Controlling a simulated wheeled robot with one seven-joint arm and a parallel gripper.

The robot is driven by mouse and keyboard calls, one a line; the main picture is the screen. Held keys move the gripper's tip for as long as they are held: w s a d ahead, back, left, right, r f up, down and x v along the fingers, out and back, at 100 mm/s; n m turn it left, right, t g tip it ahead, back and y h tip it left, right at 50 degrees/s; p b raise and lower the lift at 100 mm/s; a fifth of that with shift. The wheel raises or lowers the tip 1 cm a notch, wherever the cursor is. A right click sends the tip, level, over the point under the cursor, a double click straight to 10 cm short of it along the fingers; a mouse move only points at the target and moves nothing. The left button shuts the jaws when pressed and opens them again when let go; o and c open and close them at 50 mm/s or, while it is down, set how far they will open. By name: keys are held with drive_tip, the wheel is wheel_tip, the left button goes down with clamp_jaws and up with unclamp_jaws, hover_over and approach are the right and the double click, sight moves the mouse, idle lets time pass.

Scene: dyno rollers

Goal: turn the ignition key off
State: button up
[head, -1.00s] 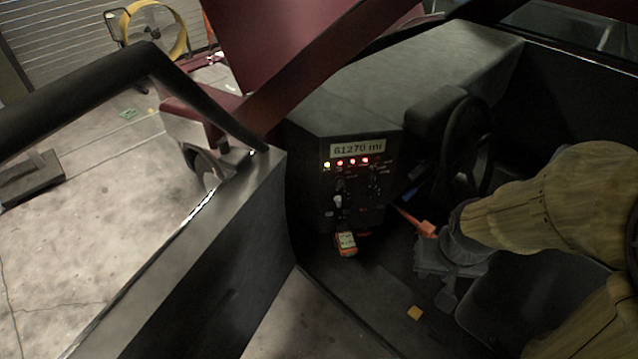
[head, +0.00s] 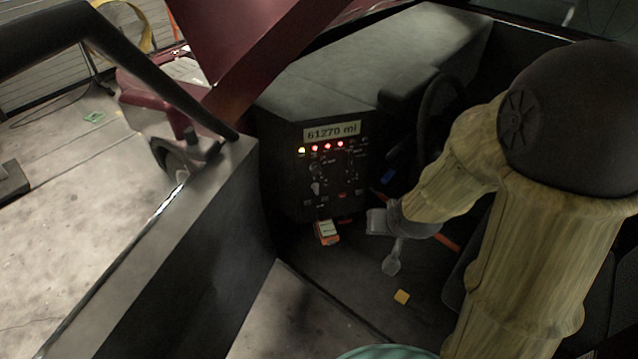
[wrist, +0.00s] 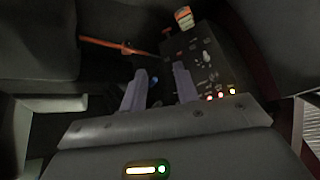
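The ignition panel (head: 330,170) is the dark front of the dashboard, with a pale key-like piece (head: 316,188) on its lower left. It is too small to tell which way this piece is turned. The panel's row of yellow and red lights (head: 320,148) is lit. In the wrist view the panel (wrist: 215,75) is right of the fingers, and the pale piece (wrist: 207,58) shows on it. My gripper (wrist: 159,72) has its two fingers apart with nothing between them. In the head view it is right of the panel, clear of the pale piece.
An orange-and-white tag-like object (head: 326,232) is below the panel. The steering wheel (head: 440,115) stands right of the panel. An orange bar (head: 446,242) lies behind my gripper. The dark door (head: 185,245) is at left.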

drive_tip(key=w+a+f+m+t+y+b, duration=0.5)
drive_tip(key=w+a+f+t+b, duration=0.5)
drive_tip(key=f+b, duration=0.1)
drive_tip(key=shift+a+f+t, duration=0.25)
drive_tip(key=shift+f+t, duration=0.05)
drive_tip(key=shift+t, duration=0.1)
drive_tip(key=shift+w, duration=0.15)
